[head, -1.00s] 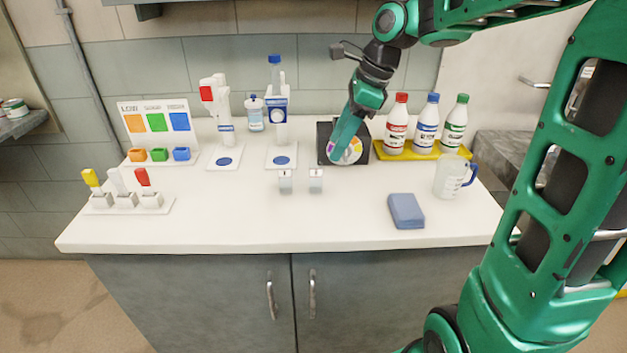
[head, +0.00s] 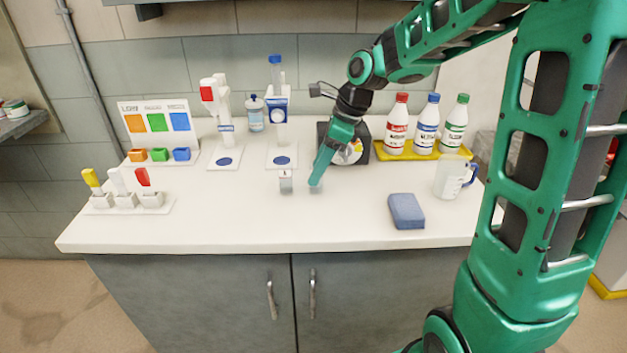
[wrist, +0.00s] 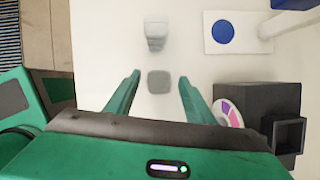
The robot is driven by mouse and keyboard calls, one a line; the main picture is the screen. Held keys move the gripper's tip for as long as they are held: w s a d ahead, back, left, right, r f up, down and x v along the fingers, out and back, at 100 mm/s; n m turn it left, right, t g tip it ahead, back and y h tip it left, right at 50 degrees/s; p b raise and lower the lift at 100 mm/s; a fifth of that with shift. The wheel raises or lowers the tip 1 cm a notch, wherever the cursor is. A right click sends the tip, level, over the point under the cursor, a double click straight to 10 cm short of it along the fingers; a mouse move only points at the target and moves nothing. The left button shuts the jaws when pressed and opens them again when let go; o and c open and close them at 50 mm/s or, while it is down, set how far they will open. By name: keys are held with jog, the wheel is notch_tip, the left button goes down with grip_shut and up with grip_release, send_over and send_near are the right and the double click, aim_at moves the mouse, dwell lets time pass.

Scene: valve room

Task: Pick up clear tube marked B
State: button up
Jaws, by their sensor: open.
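Two small clear tubes stand on the white counter. The left tube (head: 285,181) carries a small dark mark too small to read surely; it also shows at the top of the wrist view (wrist: 155,36). The right tube (wrist: 159,82) is mostly hidden behind my gripper in the head view, and its mark cannot be read. My gripper (head: 316,183) points down over this right tube. In the wrist view my gripper (wrist: 159,77) has its fingers apart, one on each side of the right tube, with gaps on both sides. Its height above the tube is hard to tell.
A black device with a coloured dial (head: 352,152) stands close behind my gripper. A blue sponge (head: 406,211) and a jug (head: 450,177) are at the right. Capped bottles stand on a yellow tray (head: 440,153). The front middle of the counter is clear.

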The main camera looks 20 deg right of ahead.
jog(key=shift+x, duration=0.8)
jog(key=shift+c, duration=0.4)
jog(key=c, duration=1.1)
